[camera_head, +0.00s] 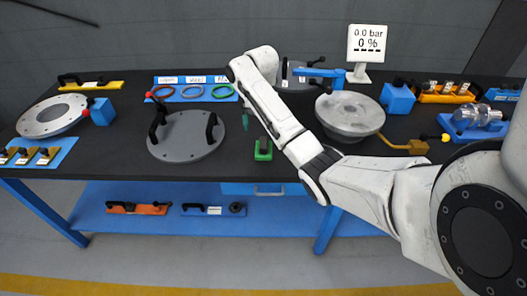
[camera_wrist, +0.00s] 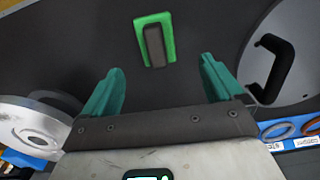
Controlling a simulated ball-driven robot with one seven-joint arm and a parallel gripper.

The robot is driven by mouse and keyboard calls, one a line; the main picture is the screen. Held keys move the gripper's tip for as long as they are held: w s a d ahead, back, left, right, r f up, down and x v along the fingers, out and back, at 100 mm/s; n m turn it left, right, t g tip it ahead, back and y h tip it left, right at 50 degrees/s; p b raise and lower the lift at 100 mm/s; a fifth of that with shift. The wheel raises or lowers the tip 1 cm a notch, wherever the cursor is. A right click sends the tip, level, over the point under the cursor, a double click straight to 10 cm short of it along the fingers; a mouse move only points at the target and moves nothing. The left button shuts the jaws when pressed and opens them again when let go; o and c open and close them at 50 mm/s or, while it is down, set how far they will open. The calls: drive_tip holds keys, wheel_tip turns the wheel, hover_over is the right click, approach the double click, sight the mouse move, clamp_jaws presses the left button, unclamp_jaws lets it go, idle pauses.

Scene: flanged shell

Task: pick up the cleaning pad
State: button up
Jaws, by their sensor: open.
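The cleaning pad, a green block with a dark grip on top, lies on the dark tabletop near its front edge in the head view (camera_head: 263,156). In the wrist view the pad (camera_wrist: 170,32) is at upper centre, beyond the fingertips. My gripper (camera_wrist: 162,68) is open and empty, with its two teal fingers spread apart. In the head view my gripper (camera_head: 245,121) is mostly hidden by my arm; a teal finger shows above the table, behind and slightly left of the pad. The fingers appear apart from the pad.
A grey round plate (camera_head: 186,147) with black handles lies left of the pad. A round metal shell (camera_head: 350,105) stands to the right. Coloured rings on a blue tray (camera_head: 180,98) lie behind. The tabletop immediately around the pad is clear.

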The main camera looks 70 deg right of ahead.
sight(264, 142)
drive_tip(key=f, duration=0.9)
drive_tip(key=shift+s+d, duration=0.1)
drive_tip(key=shift+s, duration=0.2)
drive_tip(key=c, duration=1.2)
